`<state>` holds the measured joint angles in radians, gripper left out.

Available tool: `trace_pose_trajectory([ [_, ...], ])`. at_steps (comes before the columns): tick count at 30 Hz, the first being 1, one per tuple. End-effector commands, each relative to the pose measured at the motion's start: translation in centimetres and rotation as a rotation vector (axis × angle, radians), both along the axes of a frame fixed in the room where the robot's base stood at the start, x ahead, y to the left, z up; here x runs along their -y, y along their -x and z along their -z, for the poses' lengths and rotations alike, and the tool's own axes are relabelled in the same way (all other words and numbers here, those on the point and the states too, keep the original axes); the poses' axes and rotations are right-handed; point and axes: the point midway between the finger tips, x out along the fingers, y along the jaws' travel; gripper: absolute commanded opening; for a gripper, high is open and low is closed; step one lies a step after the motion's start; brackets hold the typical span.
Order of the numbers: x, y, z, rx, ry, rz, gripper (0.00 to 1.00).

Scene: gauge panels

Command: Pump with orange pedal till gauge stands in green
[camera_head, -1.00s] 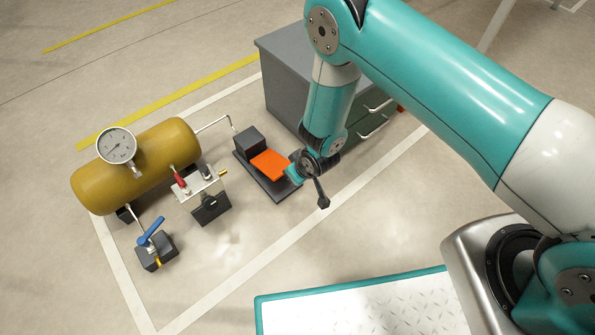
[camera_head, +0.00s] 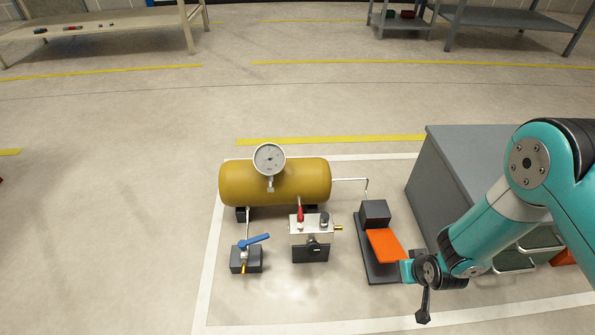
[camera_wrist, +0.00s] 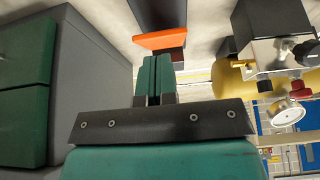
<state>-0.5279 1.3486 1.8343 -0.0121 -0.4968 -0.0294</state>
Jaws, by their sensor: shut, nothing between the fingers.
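The orange pedal (camera_head: 387,246) sits on a dark base plate with a grey block (camera_head: 374,213) at its far end. My gripper (camera_head: 407,271) is shut and empty at the pedal's near right corner; I cannot tell whether it touches. In the wrist view, the shut teal fingers (camera_wrist: 156,78) point toward the pedal's orange edge (camera_wrist: 160,40). The round white gauge (camera_head: 269,158) stands on a mustard-yellow tank (camera_head: 300,182); its needle and any green zone are too small to read. The gauge also shows, tilted, in the wrist view (camera_wrist: 286,112). A thin pipe joins the tank to the pedal unit.
A valve with a blue lever (camera_head: 254,240) stands left of a metal block (camera_head: 312,228) with red and black knobs. A grey cabinet (camera_head: 455,180) stands close behind and right of the pedal. Floor in front of the valves is clear. Benches stand far back.

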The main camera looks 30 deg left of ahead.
Motion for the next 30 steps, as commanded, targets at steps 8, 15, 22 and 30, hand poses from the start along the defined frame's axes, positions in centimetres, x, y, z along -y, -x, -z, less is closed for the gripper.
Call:
trace_pose_trajectory([
  [8,0.0,0.0,0.0,0.000,0.000,0.000,0.00],
  [15,0.0,0.0,0.0,0.000,0.000,0.000,0.00],
  [22,-0.2,-0.7,-0.2,-0.011,0.008,0.000,0.00],
  [30,-1.0,-5.3,-2.9,-0.139,0.091,0.003,0.00],
])
